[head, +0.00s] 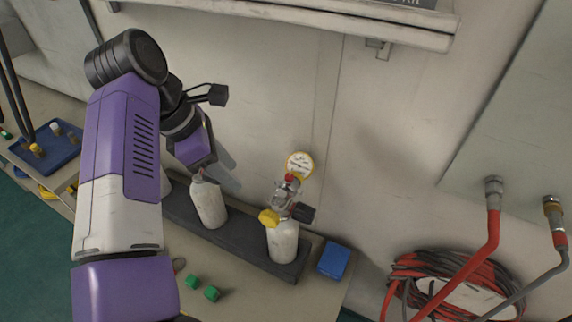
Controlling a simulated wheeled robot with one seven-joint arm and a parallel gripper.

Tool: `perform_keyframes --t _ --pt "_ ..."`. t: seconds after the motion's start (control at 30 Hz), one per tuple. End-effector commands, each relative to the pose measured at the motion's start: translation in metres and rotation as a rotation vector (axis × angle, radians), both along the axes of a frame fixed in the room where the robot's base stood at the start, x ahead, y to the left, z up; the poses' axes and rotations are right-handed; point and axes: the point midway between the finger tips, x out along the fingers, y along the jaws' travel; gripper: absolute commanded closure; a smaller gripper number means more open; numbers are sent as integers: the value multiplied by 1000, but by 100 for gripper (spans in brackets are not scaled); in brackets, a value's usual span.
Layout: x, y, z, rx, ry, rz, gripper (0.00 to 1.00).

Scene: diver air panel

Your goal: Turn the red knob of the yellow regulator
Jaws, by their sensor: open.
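The regulator with the yellow-rimmed gauge (299,165) sits on top of the right white cylinder (283,242). A small red knob (289,178) shows just below the gauge. A yellow knob (269,217) and a dark knob (304,212) stick out at the regulator's sides. My gripper (214,174) is open, to the left of this regulator and apart from it, over the top of the middle white cylinder (210,204). The gripper hides most of that cylinder's top, and its fingertips are partly hard to make out.
The cylinders stand in a dark rack (240,237) on a bench against the wall. A blue box (334,260) is right of the rack; green blocks (211,293) lie in front. Red hoses (487,250) hang at right. A shelf (300,15) juts out above.

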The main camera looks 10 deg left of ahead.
Motion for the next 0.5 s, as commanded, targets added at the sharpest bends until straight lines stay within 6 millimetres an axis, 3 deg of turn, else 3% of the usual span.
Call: perform_keyframes --t 0.5 --pt "42 -93 -2 -5 0 -2 59"
